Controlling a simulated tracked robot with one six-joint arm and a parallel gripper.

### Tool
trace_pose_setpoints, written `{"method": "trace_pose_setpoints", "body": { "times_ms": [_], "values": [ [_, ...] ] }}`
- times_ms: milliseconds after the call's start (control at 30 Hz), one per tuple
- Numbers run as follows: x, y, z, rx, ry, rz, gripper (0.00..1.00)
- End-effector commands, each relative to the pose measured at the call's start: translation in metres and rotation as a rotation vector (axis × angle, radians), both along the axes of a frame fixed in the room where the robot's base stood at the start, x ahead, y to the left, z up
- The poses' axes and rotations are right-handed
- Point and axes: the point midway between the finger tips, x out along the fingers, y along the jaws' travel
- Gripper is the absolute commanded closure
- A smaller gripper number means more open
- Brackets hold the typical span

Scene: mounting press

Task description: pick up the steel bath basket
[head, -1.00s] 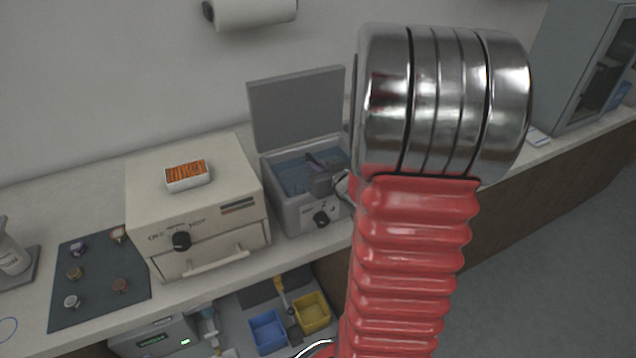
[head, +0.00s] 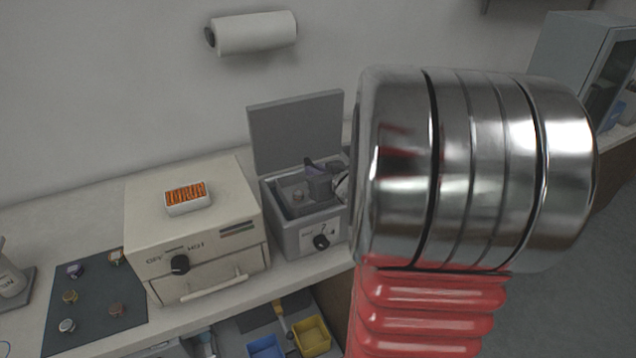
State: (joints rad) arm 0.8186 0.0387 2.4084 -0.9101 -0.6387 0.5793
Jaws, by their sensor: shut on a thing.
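The grey bath (head: 325,244) stands on the counter with its lid (head: 297,132) raised behind it. My gripper (head: 312,178) is over the bath's open top, reaching in from the right, and is shut. The steel basket (head: 290,207) shows as grey metal in the bath's opening, partly hidden by my gripper and the rim. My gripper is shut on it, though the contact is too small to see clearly. I cannot tell how far the basket is clear of the bath.
A cream oven-like box (head: 205,235) with an orange-and-white pack (head: 187,197) on top stands left of the bath. A dark mat (head: 95,300) with several small round pieces lies further left. My arm hides the counter to the right. Blue and yellow (head: 311,337) bins sit below.

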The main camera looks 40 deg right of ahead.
Motion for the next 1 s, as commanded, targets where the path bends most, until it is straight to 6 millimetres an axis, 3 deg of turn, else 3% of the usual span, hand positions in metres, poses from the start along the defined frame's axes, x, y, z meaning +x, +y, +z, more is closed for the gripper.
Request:
{"method": "trace_pose_setpoints", "body": {
  "times_ms": [100, 300, 1000],
  "values": [
    [0.0, -0.001, 0.02, -0.006, -0.004, 0.0, 1.0],
    [0.0, 0.0, 0.037, -0.002, -0.001, 0.001, 1.0],
    [0.0, 0.0, 0.04, -0.001, -0.001, -0.001, 1.0]
  ]
}}
